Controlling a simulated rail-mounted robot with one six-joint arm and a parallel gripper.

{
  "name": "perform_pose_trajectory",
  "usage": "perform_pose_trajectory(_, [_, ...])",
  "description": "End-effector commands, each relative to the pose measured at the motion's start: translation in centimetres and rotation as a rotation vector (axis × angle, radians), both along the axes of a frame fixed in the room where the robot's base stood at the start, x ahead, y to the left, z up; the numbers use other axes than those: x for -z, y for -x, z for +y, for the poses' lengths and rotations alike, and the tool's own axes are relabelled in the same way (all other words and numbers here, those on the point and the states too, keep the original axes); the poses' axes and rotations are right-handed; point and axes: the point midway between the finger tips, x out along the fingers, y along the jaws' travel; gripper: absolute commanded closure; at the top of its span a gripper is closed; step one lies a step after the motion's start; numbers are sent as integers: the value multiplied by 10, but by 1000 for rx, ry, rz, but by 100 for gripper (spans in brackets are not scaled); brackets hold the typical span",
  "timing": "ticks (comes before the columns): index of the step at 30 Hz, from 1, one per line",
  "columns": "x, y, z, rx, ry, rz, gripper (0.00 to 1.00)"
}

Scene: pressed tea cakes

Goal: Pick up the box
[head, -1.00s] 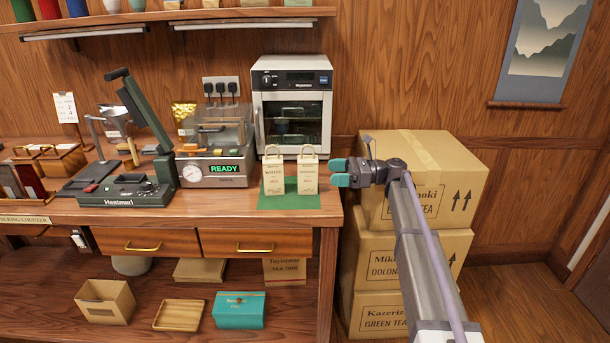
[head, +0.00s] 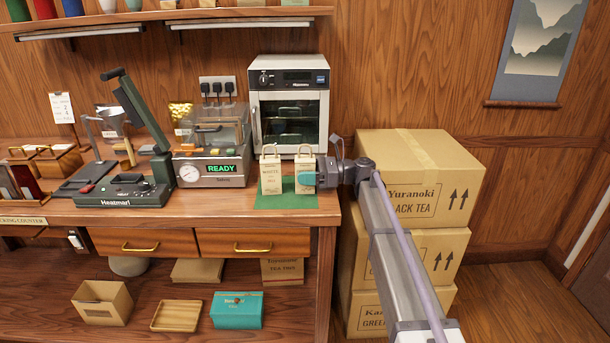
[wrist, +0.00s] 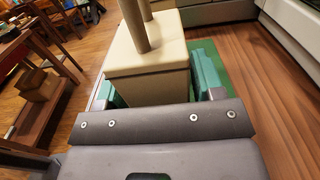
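Two small cream boxes with loop handles stand upright side by side on a green mat (head: 268,203) on the counter. The left box (head: 271,177) stands clear of my gripper. My gripper (head: 305,178), with teal fingers, is at the right box (head: 304,164) and hides part of its lower front. In the wrist view the right box (wrist: 150,65) sits between the fingers of my gripper (wrist: 158,90), one on each side, with its handle rising above. Whether the fingers press on it I cannot tell. The box appears to rest on the mat.
A white oven (head: 290,100) stands just behind the boxes. A machine with a green READY display (head: 215,160) and a heat sealer (head: 135,185) are to the left. Stacked cartons (head: 420,170) stand right of the counter, near my arm.

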Motion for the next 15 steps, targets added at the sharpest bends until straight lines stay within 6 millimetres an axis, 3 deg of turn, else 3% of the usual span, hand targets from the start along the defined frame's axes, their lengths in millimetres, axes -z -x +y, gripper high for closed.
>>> perform_pose_trajectory(11, [0,0,0,0,0,0,75])
perform_pose_trajectory(15, [0,0,0,0,0,0,76])
